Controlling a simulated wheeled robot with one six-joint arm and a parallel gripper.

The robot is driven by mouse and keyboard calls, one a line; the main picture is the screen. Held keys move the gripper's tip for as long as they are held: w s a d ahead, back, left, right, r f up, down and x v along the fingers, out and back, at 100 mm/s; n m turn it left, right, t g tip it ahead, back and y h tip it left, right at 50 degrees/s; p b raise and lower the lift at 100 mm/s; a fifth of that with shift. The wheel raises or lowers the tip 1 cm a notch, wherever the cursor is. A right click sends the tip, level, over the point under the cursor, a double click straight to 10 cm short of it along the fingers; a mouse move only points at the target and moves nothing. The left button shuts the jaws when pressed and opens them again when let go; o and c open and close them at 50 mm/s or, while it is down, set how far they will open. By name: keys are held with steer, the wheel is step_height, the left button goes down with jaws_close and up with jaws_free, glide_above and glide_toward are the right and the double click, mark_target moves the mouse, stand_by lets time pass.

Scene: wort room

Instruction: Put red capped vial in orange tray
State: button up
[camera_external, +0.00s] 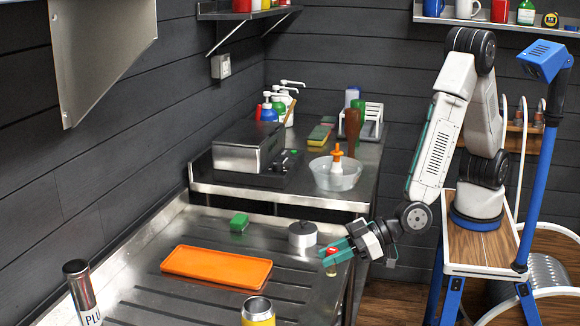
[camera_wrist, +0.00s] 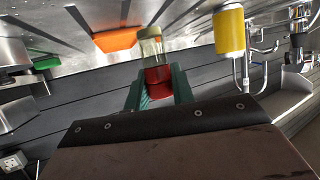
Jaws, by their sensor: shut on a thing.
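The red capped vial (camera_wrist: 151,48) has a clear body and a red cap. In the wrist view my gripper (camera_wrist: 158,82) is shut on it by the cap, with a green finger on each side. In the external view my gripper (camera_external: 334,254) is at the right edge of the metal counter, with the red cap between its fingers and the vial's body (camera_external: 331,270) hanging below. The orange tray (camera_external: 216,267) lies on the counter to the left of my gripper, apart from it. It also shows at the top of the wrist view (camera_wrist: 115,40). The tray looks empty.
A green block (camera_external: 239,222) lies behind the tray. A yellow cylinder (camera_external: 258,312) stands at the front, and a steel canister (camera_external: 80,288) at front left.

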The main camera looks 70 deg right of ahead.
steer(key=w+d+m+t+h, duration=0.1)
steer(key=w+d+m+h, duration=0.2)
steer(key=w+d, duration=0.65)
steer(key=w+a, duration=0.1)
steer(key=w, duration=0.3)
steer(key=w+a, duration=0.2)
steer(key=w, duration=0.2)
steer(key=w+a, duration=0.2)
steer(key=w, duration=0.1)
steer(key=shift+w+a+f, duration=0.15)
steer(key=shift+w+f, duration=0.2)
steer(key=shift+w, duration=0.05)
steer(key=shift+s+f, duration=0.1)
steer(key=shift+f, duration=1.65)
steer(key=shift+f, duration=0.15)
steer(key=o, duration=0.9)
steer(key=shift+o, duration=0.4)
